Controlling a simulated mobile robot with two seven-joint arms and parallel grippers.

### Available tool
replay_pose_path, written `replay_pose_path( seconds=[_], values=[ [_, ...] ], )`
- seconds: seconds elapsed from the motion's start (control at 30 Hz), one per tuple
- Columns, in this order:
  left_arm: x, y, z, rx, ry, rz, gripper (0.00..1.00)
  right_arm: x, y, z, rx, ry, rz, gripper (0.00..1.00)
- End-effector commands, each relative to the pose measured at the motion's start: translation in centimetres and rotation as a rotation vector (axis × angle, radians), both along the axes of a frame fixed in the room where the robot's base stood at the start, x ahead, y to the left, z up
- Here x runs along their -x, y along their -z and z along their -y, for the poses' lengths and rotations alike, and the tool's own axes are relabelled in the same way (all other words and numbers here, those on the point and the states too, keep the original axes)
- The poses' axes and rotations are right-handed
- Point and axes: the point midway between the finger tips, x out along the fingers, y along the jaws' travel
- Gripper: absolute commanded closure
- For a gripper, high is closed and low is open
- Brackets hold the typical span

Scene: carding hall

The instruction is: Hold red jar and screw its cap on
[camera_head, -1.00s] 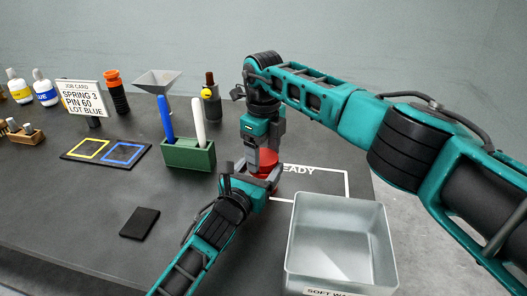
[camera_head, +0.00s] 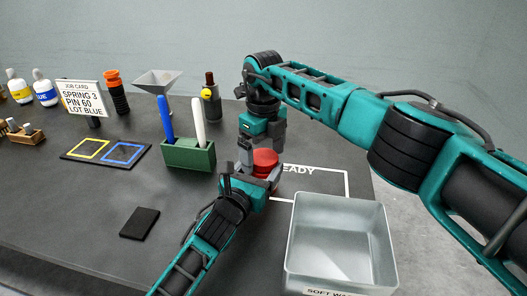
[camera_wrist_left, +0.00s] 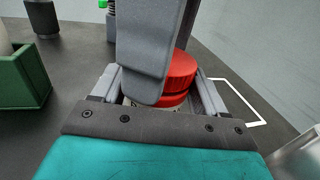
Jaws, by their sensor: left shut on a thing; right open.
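The red jar (camera_wrist_left: 172,99) stands in the jaws of my left gripper (camera_head: 261,178), which is shut on it low on its body. The red cap (camera_head: 265,157), with a ridged side, sits on top of the jar; in the left wrist view the cap (camera_wrist_left: 182,70) shows a thin dark line beneath it. I cannot tell whether it is fully seated. My right gripper (camera_head: 257,148) points down beside the cap, open and apparently empty. In the left wrist view its finger (camera_wrist_left: 145,50) hides the cap's left part.
A grey metal bin (camera_head: 340,205) stands right of the jar, close to my left gripper. A white READY outline (camera_head: 347,186) lies behind the bin. The dark table's front left is mostly clear.

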Motion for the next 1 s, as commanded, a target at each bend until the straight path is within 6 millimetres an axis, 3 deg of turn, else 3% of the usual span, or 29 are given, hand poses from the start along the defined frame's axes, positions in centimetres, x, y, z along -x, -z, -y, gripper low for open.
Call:
replay_pose_path(
  seconds=[0.33,0.73,1.0],
  values=[
    [0.0,0.1,0.0,0.000,-0.001,-0.001,1.00,-0.1,-4.0,0.0,0.001,0.000,0.004,0.04],
    [0.0,0.0,0.0,0.000,0.000,-0.001,1.00,0.0,-4.5,0.0,0.000,-0.018,0.001,0.08],
    [0.0,0.1,0.0,0.000,0.000,-0.001,1.00,-0.1,-6.5,0.0,-0.001,-0.313,0.002,0.08]
  ],
)
